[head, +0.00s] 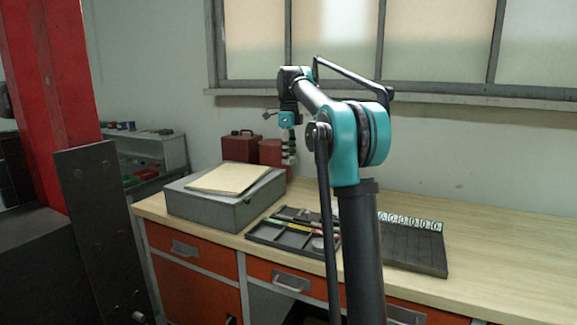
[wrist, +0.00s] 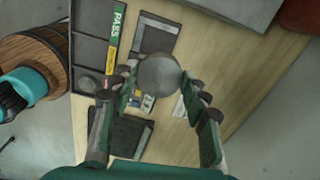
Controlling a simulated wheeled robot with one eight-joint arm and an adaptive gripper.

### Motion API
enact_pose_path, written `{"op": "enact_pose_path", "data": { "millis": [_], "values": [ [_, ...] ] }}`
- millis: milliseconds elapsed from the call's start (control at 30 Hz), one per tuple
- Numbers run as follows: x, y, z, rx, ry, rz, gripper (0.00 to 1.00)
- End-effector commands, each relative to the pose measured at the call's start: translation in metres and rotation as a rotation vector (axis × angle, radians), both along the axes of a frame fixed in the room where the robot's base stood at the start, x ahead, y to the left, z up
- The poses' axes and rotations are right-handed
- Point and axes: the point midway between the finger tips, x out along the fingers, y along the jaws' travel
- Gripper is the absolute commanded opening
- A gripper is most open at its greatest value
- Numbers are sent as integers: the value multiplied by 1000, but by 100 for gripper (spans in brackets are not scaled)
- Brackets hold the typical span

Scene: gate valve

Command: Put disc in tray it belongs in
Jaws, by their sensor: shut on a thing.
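My gripper (wrist: 161,80) is shut on a round grey disc (wrist: 158,73) in the wrist view, holding it between its fingertips above the bench. Another grey round piece (wrist: 86,83) lies in one compartment.
A grey box (head: 215,206) with a tan folder (head: 228,178) stands left of the tray. A dark ribbed rack (head: 412,248) with white number tags lies to the right. Red cases (head: 240,146) stand behind. The bench's right side (head: 510,255) is clear.

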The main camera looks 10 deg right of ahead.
Motion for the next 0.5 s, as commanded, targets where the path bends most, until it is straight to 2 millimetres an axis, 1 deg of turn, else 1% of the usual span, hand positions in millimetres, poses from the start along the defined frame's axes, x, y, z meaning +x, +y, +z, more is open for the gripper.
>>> {"op": "enact_pose_path", "data": {
  "millis": [133, 233, 367, 500],
  "values": [
    [-6, 6, 7, 0, 0, 2, 0],
    [-17, 16, 9, 0, 0, 2, 0],
    [-41, 37, 11, 0, 0, 4, 0],
    [-73, 61, 11, 0, 0, 5, 0]
  ]
}}
